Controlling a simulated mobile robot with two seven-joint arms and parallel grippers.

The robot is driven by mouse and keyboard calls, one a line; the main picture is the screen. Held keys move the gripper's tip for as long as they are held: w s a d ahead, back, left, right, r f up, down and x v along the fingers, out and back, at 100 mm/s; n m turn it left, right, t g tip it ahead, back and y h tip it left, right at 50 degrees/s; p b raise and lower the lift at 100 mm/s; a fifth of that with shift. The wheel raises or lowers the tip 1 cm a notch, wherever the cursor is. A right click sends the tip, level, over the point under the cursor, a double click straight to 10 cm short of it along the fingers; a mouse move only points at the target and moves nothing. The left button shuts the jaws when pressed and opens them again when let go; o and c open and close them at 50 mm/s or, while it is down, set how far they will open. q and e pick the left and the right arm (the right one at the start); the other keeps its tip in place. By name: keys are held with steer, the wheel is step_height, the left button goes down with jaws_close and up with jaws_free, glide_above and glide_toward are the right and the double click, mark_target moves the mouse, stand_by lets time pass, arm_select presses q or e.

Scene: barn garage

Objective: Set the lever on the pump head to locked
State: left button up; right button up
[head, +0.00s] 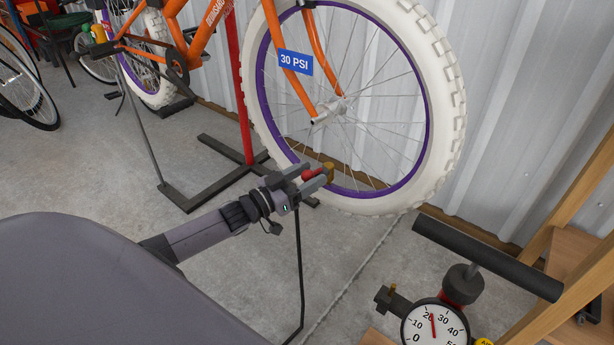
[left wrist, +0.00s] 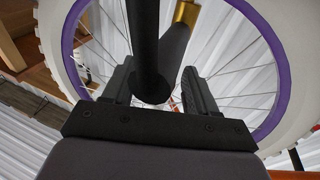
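My left gripper (head: 312,180) is shut on the black pump head (left wrist: 172,55), in front of the lower rim of the front wheel. The pump head's red lever (head: 314,173) shows between the fingers and seems to lie along the head; its exact setting is hard to tell. The brass end (head: 329,172) points toward the wheel (head: 452,110) and also shows in the left wrist view (left wrist: 187,13). I cannot see whether it sits on a valve. The black hose (head: 298,255) hangs down from the head. My right gripper is not in view.
The pump handle (head: 485,258) and its gauge (head: 437,326), reading a little above 20, stand at lower right. A "30 PSI" tag (head: 296,62) is on the orange bike's fork. A dark stand base (head: 205,182) is on the floor. Wooden shelving (head: 560,240) is at right.

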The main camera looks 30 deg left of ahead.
arm_select(q)
steer(key=shift+s+a, duration=0.15)
steer(key=shift+s, duration=0.15)
steer(key=p+v, duration=0.2)
steer(key=v, duration=0.4)
steer(key=shift+s+p, duration=0.2)
steer(key=shift+p, duration=0.15)
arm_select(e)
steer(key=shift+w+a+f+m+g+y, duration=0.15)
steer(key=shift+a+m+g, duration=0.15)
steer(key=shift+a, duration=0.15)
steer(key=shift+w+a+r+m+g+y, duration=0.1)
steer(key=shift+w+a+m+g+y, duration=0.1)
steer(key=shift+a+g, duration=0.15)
arm_select(q)
steer(key=shift+a, duration=0.1)
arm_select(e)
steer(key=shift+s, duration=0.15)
